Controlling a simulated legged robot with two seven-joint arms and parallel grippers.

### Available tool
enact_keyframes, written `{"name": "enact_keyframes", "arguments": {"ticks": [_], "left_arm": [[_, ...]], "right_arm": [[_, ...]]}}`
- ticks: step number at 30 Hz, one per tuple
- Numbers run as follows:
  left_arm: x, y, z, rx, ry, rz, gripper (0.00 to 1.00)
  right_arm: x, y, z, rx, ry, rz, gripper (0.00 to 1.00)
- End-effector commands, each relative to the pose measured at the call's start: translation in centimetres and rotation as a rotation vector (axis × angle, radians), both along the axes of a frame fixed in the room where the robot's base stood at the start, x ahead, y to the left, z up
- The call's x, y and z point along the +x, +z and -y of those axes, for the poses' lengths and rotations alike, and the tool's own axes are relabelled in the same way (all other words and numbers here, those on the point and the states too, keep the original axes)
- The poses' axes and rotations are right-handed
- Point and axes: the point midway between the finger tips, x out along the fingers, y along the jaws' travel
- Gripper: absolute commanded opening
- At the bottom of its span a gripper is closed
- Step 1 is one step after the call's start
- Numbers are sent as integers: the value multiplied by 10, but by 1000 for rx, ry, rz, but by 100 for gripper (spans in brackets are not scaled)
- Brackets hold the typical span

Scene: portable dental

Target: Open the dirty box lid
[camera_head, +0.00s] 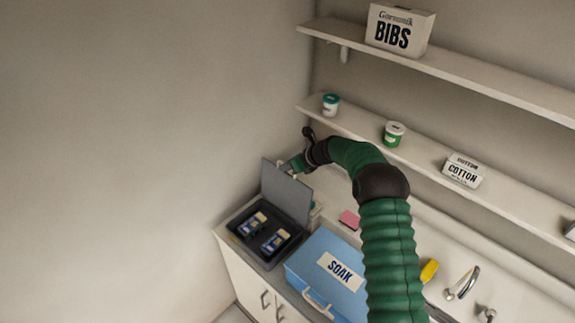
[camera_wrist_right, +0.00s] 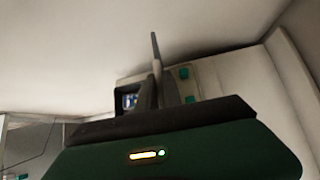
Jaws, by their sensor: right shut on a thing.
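The dark grey box (camera_head: 236,238) stands at the left end of the counter, with no readable label. Its grey lid (camera_head: 286,193) is raised roughly upright, and two blue-and-white items (camera_head: 275,242) show inside. My right gripper (camera_head: 290,169) is at the lid's top edge, shut on the lid. In the right wrist view the lid (camera_wrist_right: 156,48) shows edge-on between the fingers (camera_wrist_right: 160,88), with part of the box inside (camera_wrist_right: 130,99) beyond. The fingertips are small and partly hidden in the head view. My left gripper is not in view.
A closed blue SOAK box (camera_head: 318,258) stands right of the grey box. A pink item (camera_head: 349,219), yellow item (camera_head: 429,271) and tap (camera_head: 463,284) are further right. Shelves above hold cups (camera_head: 394,133), a COTTON box (camera_head: 462,170) and a BIBS box (camera_head: 399,29). A wall borders the left.

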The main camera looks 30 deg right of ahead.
Motion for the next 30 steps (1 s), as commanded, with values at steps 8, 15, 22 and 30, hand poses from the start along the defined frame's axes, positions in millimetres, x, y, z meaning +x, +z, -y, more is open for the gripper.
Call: {"name": "enact_keyframes", "arguments": {"ticks": [8,15,22,30], "left_arm": [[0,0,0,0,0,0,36],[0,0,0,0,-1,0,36],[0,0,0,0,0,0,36],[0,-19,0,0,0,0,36]], "right_arm": [[0,-3,2,2,2,-2,0],[-1,-3,1,2,2,-4,31],[-1,-1,2,0,1,-1,31],[-28,25,17,-2,-2,4,31]]}}
